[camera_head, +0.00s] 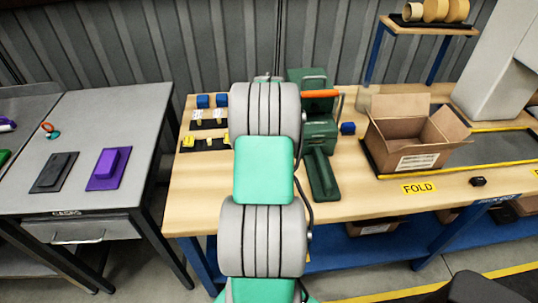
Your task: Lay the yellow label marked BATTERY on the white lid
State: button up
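Small yellow pieces, which may be labels, lie in a row on a dark strip at the wooden table's left end; one yellow piece (188,141) is at the left of the row. Any BATTERY marking is too small to read. I cannot make out a white lid; my arm covers part of the tabletop. My arm rises through the middle of the view, just right of the yellow pieces. My gripper is hidden behind the arm or out of view, so its state does not show.
An open carton (405,150) stands on the wooden table (355,200) at right. A green device (318,130) with an orange handle is right of my arm. A grey table (100,120) at left holds a purple block (107,168) and a dark block (54,172).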

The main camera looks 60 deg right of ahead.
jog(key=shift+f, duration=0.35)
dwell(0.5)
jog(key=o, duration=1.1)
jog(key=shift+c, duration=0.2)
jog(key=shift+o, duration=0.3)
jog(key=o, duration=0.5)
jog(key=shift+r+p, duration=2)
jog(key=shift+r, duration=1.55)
